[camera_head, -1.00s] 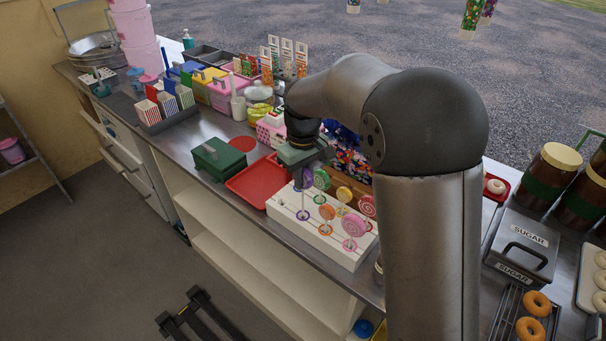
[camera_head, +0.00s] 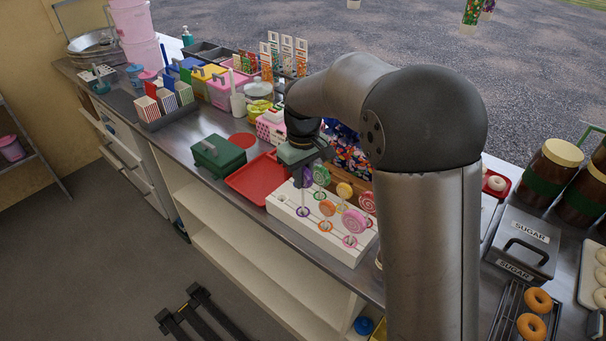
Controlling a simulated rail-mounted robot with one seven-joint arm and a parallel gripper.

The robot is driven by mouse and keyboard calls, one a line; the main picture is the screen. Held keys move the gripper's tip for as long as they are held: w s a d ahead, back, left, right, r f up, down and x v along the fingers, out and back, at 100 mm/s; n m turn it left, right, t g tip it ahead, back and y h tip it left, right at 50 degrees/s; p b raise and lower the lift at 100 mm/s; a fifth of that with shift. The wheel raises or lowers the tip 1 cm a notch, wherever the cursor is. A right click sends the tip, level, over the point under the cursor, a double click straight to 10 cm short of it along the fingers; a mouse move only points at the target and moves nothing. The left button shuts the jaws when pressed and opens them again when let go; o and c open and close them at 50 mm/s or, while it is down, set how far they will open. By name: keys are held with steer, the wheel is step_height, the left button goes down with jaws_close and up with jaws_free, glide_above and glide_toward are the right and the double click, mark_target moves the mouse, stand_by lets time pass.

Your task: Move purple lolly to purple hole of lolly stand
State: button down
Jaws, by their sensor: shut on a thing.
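The white lolly stand (camera_head: 340,251) lies on the metal counter, with coloured rings around its holes. My gripper (camera_head: 304,184) points down over the stand's left end, shut on the purple lolly (camera_head: 307,177). The lolly's head is mostly hidden by the fingers. Its pale stick runs down, upright, to the purple ring (camera_head: 303,212). The stick's tip looks to be at the purple hole, but I cannot tell how deep it sits.
Green (camera_head: 321,174), orange (camera_head: 326,208), yellow (camera_head: 345,190) and pink (camera_head: 355,221) lollies stand close on the right. A red tray (camera_head: 256,183) and a green box (camera_head: 218,157) lie to the left. A box of colourful wrapped sweets (camera_head: 352,160) is behind.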

steer(key=shift+f, duration=0.15)
steer(key=shift+f+b, duration=0.35)
steer(key=shift+f, duration=0.3)
stand_by(0.4)
steer(key=shift+f+b, duration=0.3)
steer(key=shift+f, duration=0.2)
steer(key=shift+f+b, duration=0.5)
steer(key=shift+f, duration=0.15)
steer(key=shift+f+b, duration=0.3)
steer(key=shift+f, duration=0.2)
